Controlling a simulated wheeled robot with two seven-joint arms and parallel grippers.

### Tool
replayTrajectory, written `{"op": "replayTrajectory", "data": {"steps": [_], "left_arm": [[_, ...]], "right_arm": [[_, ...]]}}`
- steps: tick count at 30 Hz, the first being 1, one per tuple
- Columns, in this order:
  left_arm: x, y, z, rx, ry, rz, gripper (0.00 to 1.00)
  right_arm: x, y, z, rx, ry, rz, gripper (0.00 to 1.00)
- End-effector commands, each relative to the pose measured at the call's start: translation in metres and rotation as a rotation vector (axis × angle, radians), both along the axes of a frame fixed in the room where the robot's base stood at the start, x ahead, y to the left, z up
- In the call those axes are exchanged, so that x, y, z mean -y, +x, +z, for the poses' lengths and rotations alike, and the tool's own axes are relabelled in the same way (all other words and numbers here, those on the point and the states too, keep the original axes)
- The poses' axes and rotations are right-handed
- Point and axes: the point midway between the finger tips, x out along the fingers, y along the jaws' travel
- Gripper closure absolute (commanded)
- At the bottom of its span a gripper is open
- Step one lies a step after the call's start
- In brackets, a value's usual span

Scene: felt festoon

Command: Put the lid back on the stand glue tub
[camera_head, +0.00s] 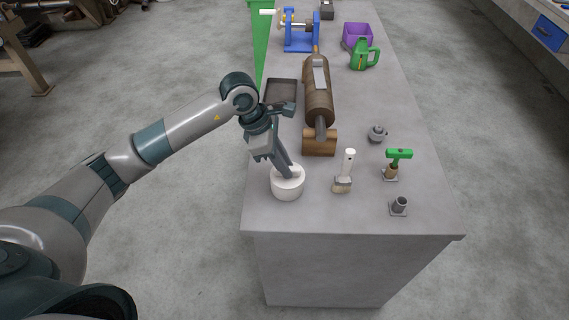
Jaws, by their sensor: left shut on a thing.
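The white glue tub (288,190) stands near the front left corner of the grey bench. My left gripper (287,174) points down at the top of the tub, and its fingers are closed together there. A white lid (297,172) shows around the fingertips at the tub's top, and the gripper is shut on it. Lid and tub are the same white, so I cannot tell whether the lid is seated or just above the rim. The fingers hide part of the lid. My right gripper is not in view.
Right of the tub stand a white-handled brush (345,170), a green-headed hammer (397,160), a grey cup (399,205) and a small grey pot (377,133). Behind are a wooden roller block (319,142), a dark tray (281,91) and a green can (361,55). The front bench strip is clear.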

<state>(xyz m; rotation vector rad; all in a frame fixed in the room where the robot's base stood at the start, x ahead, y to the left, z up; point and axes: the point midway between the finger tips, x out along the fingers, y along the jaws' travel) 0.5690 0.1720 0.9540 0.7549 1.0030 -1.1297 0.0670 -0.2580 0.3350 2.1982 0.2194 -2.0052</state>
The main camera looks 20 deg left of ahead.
Motion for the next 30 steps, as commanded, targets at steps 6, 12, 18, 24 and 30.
{"op": "replayTrajectory", "data": {"steps": [6,12,18,24,30], "left_arm": [[-0.0001,0.0003,-0.0009,0.001,0.0,-0.001,1.0],[0.0,0.0001,-0.0005,0.0,0.0,0.0,1.0],[0.0,0.0,-0.0002,0.0,0.0,0.0,1.0],[0.0,0.0,-0.0002,0.0,0.0,0.0,1.0],[-0.0001,0.0,-0.0003,0.0,0.0,0.0,0.62]], "right_arm": [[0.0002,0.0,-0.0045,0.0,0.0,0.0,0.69],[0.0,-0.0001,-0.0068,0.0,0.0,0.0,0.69],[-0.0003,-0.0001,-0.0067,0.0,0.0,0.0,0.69],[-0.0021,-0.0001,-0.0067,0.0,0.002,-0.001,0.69],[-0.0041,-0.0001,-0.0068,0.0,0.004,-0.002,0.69]]}}
